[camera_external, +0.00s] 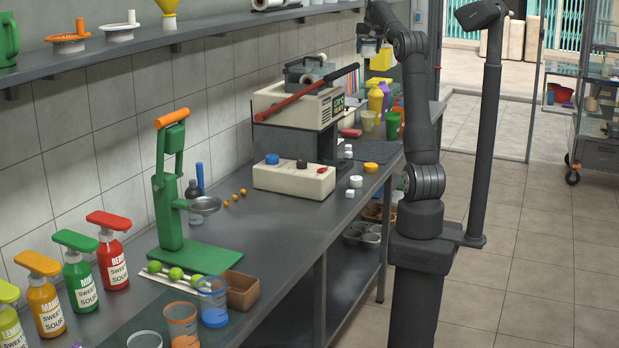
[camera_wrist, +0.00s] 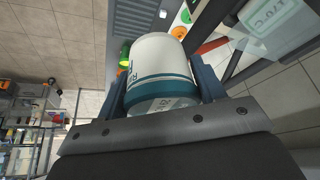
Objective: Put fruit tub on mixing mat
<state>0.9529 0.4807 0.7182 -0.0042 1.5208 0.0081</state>
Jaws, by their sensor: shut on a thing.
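The fruit tub (camera_wrist: 160,62), white with a teal band, sits between the two fingers of my gripper (camera_wrist: 162,78) in the wrist view. The gripper is shut on it. In the external view my gripper (camera_external: 371,42) is raised above the far end of the counter, and the tub is mostly hidden there. A dark ribbed mat (camera_external: 376,151) lies on the counter below, right of the press machine. A dark green mat (camera_external: 140,318) lies at the near end, under cups. I cannot tell for sure which is the mixing mat.
The press machine (camera_external: 295,112) with a long red handle stands beside the ribbed mat. Coloured bottles and cups (camera_external: 378,100) stand behind the mat. Small white and yellow pieces (camera_external: 355,182) lie in front. A green hand press (camera_external: 172,190) and sauce bottles (camera_external: 108,252) stand nearer.

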